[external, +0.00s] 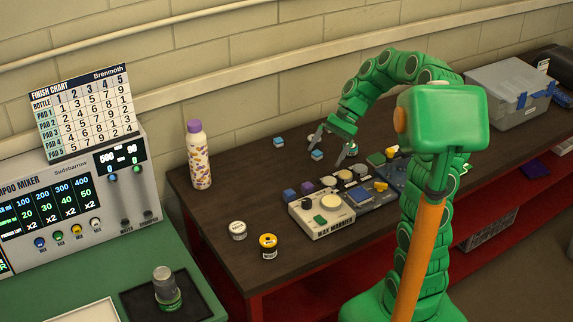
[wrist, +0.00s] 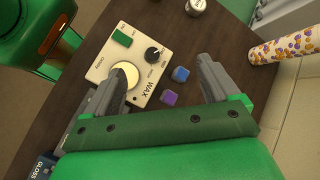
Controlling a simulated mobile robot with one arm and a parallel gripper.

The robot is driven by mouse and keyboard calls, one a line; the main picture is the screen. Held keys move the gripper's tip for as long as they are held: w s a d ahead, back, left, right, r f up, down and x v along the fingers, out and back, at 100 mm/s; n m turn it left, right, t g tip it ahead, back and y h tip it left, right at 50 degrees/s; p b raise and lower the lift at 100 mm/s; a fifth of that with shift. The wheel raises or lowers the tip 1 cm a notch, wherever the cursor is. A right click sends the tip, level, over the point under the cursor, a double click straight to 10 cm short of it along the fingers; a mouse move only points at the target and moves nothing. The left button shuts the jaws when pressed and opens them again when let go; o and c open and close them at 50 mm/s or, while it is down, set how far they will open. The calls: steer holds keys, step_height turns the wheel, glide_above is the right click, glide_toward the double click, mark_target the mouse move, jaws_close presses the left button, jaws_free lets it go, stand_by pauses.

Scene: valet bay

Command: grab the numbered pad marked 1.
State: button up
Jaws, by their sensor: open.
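No number 1 can be read on any small item, so I cannot tell which is the pad marked 1. My gripper (external: 331,146) is open above the dark bench, and its fingers also show in the wrist view (wrist: 163,88). In the external view a small blue block (external: 317,155) appears between or behind the fingers, and another blue block (external: 278,142) lies further back. In the wrist view a blue block (wrist: 181,74) and a purple block (wrist: 169,97) lie beside the wax warmer (wrist: 103,72). Several small round pieces (external: 345,174) sit behind the warmer, partly unclear.
A spotted bottle (external: 200,160) stands at the bench's left back. A white-lidded jar (external: 238,230) and a yellow jar (external: 268,246) stand near the front edge. A grey-blue tray (external: 372,196) lies right of the warmer.

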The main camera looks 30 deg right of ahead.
steer(key=w+d+f+m+t+y, duration=0.1)
steer(key=w+d+f+m+y, duration=0.15)
steer(key=w+d, duration=0.4)
steer(key=m+t+y, duration=0.1)
steer(key=m+t, duration=0.6)
steer(key=m, duration=0.4)
glide_toward(356, 145)
steer(key=x, duration=0.2)
steer(key=shift+w+a+r, duration=0.15)
steer(key=shift+w+a, duration=0.05)
steer(key=shift+a, duration=0.2)
steer(key=shift+s+f+x, duration=0.1)
steer(key=shift+f+x, duration=0.05)
steer(key=shift+x, duration=1.75)
steer(key=shift+s+f+x, duration=0.1)
steer(key=shift+f+x, duration=0.05)
steer(key=shift+x, duration=1.75)
steer(key=shift+d, duration=0.1)
steer(key=shift+c, duration=0.5)
steer(key=c, duration=1)
steer(key=shift+c, duration=0.2)
